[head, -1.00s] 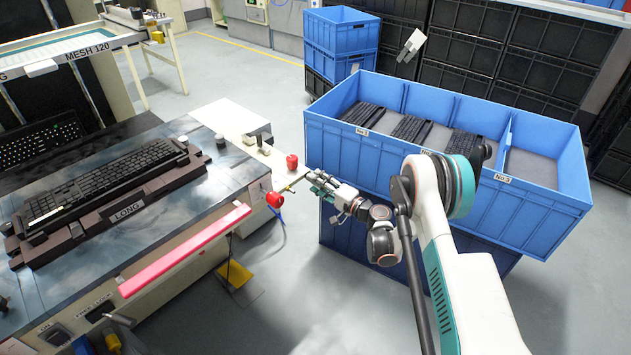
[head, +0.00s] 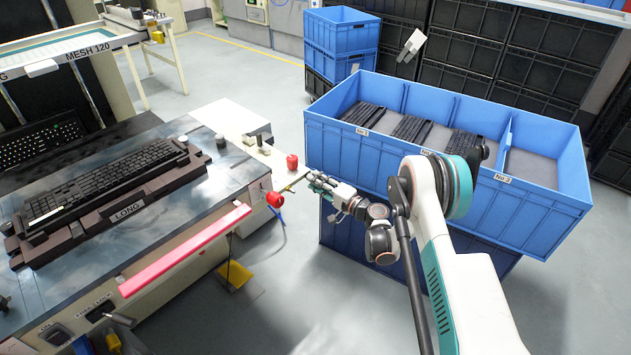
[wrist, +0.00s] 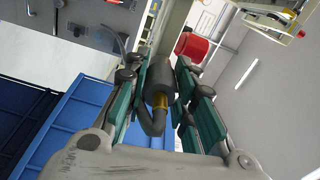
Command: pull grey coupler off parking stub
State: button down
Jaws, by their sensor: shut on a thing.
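My gripper (head: 314,182) is at the right end of the printing machine, beside a thin brass-coloured stub (head: 291,186). In the wrist view its green-padded fingers stand on both sides of the dark grey coupler (wrist: 158,76) and are shut on it. A brass-coloured collar (wrist: 160,101) and a bent grey hose (wrist: 151,125) show at the coupler's near end. The coupler's far end points towards the machine, and its joint with the stub is hidden. In the head view the coupler is too small to make out clearly.
A red knob (head: 275,199) sits just left of the gripper, and it also shows in the wrist view (wrist: 192,47). A red cap (head: 292,162) stands above it on the machine. A large blue crate (head: 340,152) with keyboards is close on the right.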

jog(key=shift+s+d, duration=0.1)
jog(key=shift+d, duration=0.05)
jog(key=shift+v, duration=1.7)
jog(key=shift+s+d+r, duration=0.6)
jog(key=shift+d+r, duration=0.1)
jog(key=shift+d, duration=0.1)
jog(key=shift+s+d+r, duration=0.6)
jog(key=shift+d+r, duration=0.15)
